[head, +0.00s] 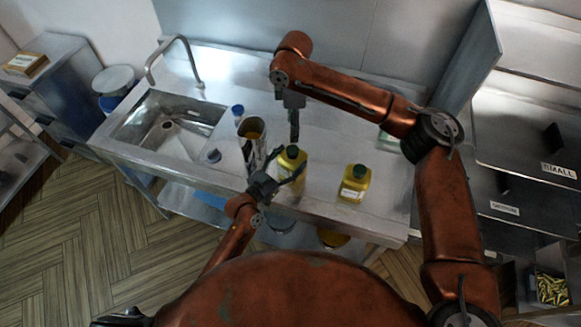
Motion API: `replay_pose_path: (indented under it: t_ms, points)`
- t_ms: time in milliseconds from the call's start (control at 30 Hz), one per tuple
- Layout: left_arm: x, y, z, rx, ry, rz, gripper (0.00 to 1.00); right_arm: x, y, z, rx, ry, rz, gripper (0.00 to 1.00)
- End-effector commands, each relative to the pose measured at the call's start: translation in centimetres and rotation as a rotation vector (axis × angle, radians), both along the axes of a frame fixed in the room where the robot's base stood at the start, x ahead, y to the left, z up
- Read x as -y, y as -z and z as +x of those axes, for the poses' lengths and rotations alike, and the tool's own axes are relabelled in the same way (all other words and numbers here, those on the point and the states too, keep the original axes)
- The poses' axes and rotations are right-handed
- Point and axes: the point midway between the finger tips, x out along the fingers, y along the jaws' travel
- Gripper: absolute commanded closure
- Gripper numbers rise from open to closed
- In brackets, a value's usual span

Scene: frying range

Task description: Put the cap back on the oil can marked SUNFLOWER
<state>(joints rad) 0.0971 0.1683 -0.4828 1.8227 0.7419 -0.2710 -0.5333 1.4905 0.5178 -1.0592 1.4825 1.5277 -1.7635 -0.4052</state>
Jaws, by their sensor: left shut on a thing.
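A yellow bottle (289,163) with a dark green top stands upright near the counter's front edge. My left gripper (288,178) is shut on its lower part from the front left. My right gripper (294,138) points straight down just above and behind the bottle's top; its fingers show edge-on, so their opening is unclear. A second yellow bottle (353,184) with a dark green cap stands to the right, untouched. A tall metallic can (251,148) with an open-looking top stands to the left. No SUNFLOWER marking is readable. A loose cap cannot be made out.
A blue-topped item (238,111) and a small dark-blue item (214,156) stand by the sink (168,128). The counter (325,215) is clear between the two yellow bottles. A tall panel (468,70) and shelves (525,150) bound the right side.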

Motion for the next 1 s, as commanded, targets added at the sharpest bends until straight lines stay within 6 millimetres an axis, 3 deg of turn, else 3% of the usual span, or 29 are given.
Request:
replay_pose_path:
  t_ms: [33, 400, 433, 700, 1000]
  points:
    - [-0.1, 1.32, -0.25, -0.022, 0.003, 0.013, 1.0, 0.01, -0.29, 0.0, 0.0, 0.0, 0.0, 0.49]
    - [-0.09, 1.33, -0.25, -0.022, 0.003, 0.013, 1.0, 0.01, -0.82, -0.01, 0.0, 0.0, 0.0, 0.49]
    - [-0.08, 1.33, -0.25, -0.022, 0.003, 0.013, 0.31, 0.01, -0.82, -0.01, 0.0, 0.0, 0.0, 0.49]
    - [-0.04, 0.76, -0.12, -0.013, 0.002, 0.008, 0.13, 0.01, -0.83, -0.02, 0.0, 0.0, 0.0, 0.49]
    - [-0.09, 0.5, -0.12, -0.009, 0.001, 0.005, 0.12, 0.01, -0.85, -0.02, 0.0, 0.0, 0.0, 0.49]
